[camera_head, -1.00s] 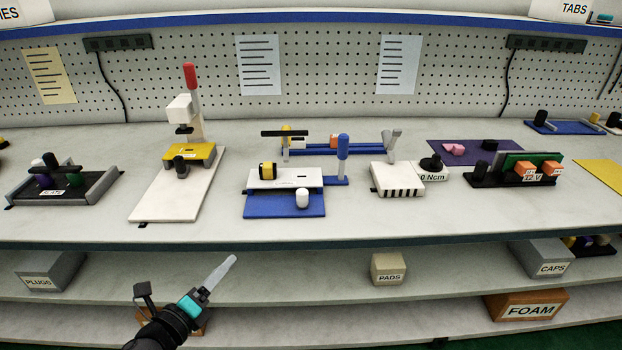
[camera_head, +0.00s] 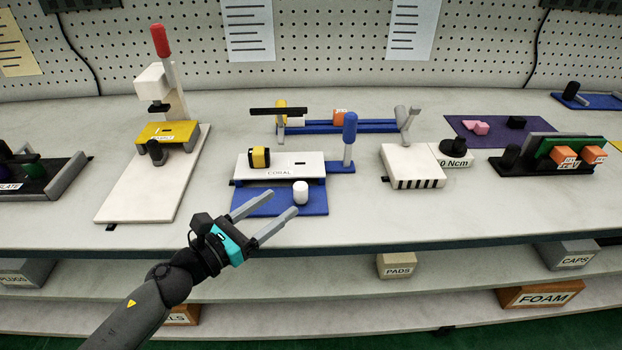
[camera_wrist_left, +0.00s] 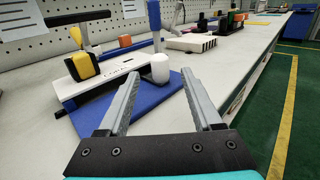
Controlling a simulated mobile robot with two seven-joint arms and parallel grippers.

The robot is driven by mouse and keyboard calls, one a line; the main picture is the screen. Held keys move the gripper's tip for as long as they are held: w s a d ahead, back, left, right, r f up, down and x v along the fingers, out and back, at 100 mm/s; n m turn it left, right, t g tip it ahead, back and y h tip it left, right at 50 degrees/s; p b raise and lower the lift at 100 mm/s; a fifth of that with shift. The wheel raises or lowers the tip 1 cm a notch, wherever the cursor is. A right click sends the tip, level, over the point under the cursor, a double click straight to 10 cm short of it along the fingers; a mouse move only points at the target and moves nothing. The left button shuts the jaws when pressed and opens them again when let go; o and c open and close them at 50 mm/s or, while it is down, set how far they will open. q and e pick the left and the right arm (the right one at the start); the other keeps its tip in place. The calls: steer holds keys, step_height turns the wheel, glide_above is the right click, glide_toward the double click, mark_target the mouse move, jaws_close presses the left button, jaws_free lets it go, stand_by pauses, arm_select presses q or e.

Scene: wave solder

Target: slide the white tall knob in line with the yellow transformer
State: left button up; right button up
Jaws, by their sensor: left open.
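The white knob (camera_head: 300,192) stands upright on the blue base (camera_head: 262,204), near its right side. It also shows in the left wrist view (camera_wrist_left: 160,68). The yellow transformer (camera_head: 259,157), yellow with black parts, sits on the left part of a white bar marked CORAL (camera_head: 310,165) behind the blue base. It also shows in the left wrist view (camera_wrist_left: 83,66). The knob is to the right of the transformer. My left gripper (camera_head: 284,203) is open and empty at the front of the blue base, its fingers pointing toward the knob. My right gripper is not in view.
A blue upright handle (camera_head: 349,138) stands at the bar's right end. A blue rail fixture (camera_head: 372,126) lies behind. A white striped block (camera_head: 412,168) is to the right, and a white board with a red-handled press (camera_head: 150,180) is to the left. The bench front is clear.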

mark_target(301, 192)
arm_select(q)
steer(key=b+x, duration=0.1)
steer(key=x, duration=0.9)
steer(key=shift+w+d+f, duration=0.1)
steer(key=shift+w+d, duration=0.1)
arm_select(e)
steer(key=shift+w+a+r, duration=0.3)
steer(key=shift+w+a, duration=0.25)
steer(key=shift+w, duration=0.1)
arm_select(q)
steer(key=shift+c, duration=0.3)
jaws_close()
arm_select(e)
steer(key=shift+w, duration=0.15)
